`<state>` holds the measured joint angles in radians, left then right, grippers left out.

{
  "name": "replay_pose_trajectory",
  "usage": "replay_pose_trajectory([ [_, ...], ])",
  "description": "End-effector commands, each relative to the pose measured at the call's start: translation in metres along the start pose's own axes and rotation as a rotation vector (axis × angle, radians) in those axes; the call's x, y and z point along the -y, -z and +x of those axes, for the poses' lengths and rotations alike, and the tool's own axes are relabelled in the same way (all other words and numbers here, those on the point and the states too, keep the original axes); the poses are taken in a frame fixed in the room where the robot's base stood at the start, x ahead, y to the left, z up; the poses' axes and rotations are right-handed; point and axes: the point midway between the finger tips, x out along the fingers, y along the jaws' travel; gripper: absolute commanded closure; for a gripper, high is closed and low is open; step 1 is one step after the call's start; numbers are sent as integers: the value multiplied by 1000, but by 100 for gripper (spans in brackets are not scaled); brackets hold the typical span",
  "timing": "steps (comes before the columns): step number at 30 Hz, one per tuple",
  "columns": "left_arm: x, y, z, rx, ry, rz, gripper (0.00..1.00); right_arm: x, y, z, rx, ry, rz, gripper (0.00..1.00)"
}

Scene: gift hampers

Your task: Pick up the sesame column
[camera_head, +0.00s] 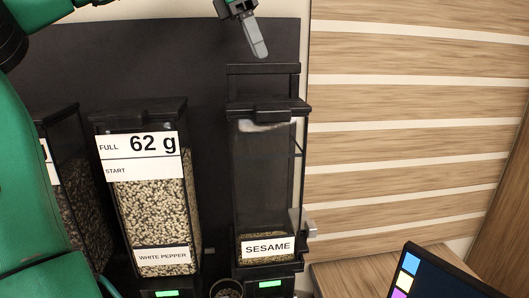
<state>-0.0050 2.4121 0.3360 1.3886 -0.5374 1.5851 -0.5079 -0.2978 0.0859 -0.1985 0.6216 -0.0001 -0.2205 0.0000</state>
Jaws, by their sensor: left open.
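The sesame column (264,185) is a tall clear container with a black lid and a white "SESAME" label near its base. It stands upright, with a low layer of sesame at the bottom and the rest looking empty. My left gripper (254,38) is at the top of the view, above the column's lid and apart from it. It is open and holds nothing visible; one grey finger shows clearly, pointing down. The upper part of this gripper is cut off by the frame edge. My right gripper is not in view.
The white pepper column (155,200), well filled and labelled "62 g", stands left of the sesame column. Another dark column (75,185) is partly behind my green arm. A small cup (227,289) sits low between the columns. A dark screen (440,275) is at bottom right.

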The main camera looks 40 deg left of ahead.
Motion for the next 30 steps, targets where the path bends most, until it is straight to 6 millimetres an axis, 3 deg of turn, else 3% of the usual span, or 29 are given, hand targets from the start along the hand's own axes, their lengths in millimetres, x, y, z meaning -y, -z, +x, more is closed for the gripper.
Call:
replay_pose_trajectory([
  [6,0,1,11,0,1,0,55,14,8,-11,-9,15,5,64],
  [16,-3,4,49,0,0,0,55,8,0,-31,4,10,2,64],
  [30,-3,5,54,1,-1,0,55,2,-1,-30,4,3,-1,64],
])
